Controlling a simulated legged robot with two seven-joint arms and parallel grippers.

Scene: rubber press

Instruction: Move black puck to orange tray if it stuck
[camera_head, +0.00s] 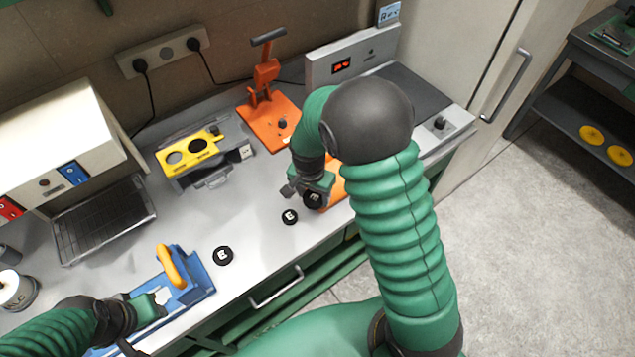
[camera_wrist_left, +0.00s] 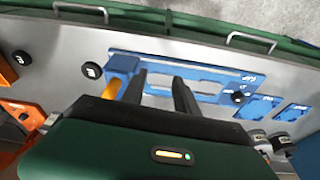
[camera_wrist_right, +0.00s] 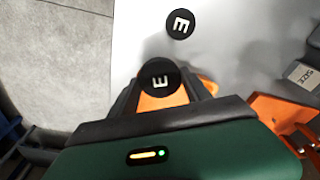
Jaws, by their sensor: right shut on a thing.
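My right gripper (camera_head: 316,192) is shut on a black puck (camera_head: 313,200) with a white letter mark. In the right wrist view the held puck (camera_wrist_right: 160,76) sits between the fingertips, over or beside the orange tray (camera_head: 338,190). The arm hides much of this tray; part of it shows in the right wrist view (camera_wrist_right: 208,86). Whether the puck touches the tray, I cannot tell. A second black puck (camera_head: 290,216) lies on the table just left of it, and a third (camera_head: 223,255) lies farther left. My left gripper (camera_wrist_left: 160,84) is open and empty by the blue fixture (camera_head: 196,284).
The orange lever press (camera_head: 268,110) and yellow-topped holder (camera_head: 190,153) stand behind. A white oven (camera_head: 65,140) with a rack is at left. A grey device with red display (camera_head: 342,66) is at back right. The middle table (camera_head: 240,215) is clear.

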